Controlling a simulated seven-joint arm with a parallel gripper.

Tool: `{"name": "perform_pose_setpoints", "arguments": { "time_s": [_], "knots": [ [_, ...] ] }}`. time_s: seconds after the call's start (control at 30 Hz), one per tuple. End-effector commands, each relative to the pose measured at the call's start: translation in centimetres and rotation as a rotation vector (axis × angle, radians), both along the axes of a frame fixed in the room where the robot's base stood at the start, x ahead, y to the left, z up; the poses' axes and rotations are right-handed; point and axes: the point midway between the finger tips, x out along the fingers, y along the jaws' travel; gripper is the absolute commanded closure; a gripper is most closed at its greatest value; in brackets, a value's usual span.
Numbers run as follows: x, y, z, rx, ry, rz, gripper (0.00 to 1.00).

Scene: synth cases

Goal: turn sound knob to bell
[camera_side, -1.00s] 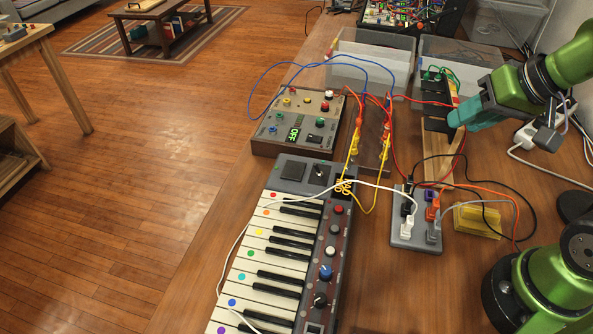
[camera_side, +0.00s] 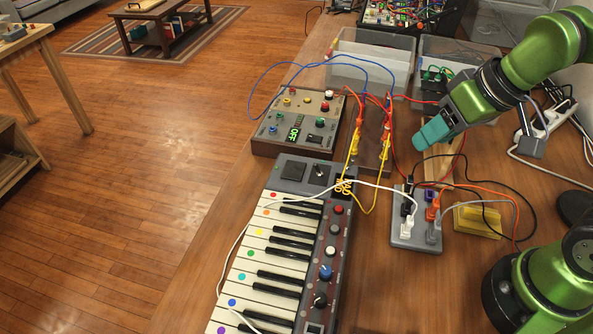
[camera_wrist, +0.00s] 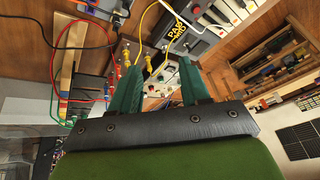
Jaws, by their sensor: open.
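The keyboard (camera_side: 334,240) lies on the wooden table, with a column of knobs to the right of its keys. Among them are a red knob (camera_side: 338,209), a large blue knob (camera_side: 326,271) and a black knob (camera_side: 320,299). Their labels are too small to read, so I cannot tell which one is the sound knob or where a bell mark is. My gripper (camera_side: 420,143) is above the table, right of the keyboard and apart from it. In the wrist view my gripper (camera_wrist: 158,82) shows two green fingers spread apart with nothing held between them.
A wooden-sided control box (camera_side: 300,125) with knobs and an OFF display stands behind the keyboard. Yellow, red and blue cables rise at its right. A power strip (camera_side: 402,236) with plugs and a yellow block (camera_side: 478,219) lie below my gripper. Clear bins (camera_side: 365,75) stand behind.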

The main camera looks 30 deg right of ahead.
Motion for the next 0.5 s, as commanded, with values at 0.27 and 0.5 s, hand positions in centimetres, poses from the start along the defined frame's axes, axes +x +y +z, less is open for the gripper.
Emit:
{"name": "perform_pose_setpoints", "arguments": {
  "time_s": [0.27, 0.5],
  "knots": [
    [0.3, 11.9, -2.0, -0.407, 0.111, 1.157, 0.54],
    [-1.7, 19.0, -1.5, -0.542, 0.021, 2.065, 0.54]
  ]
}}
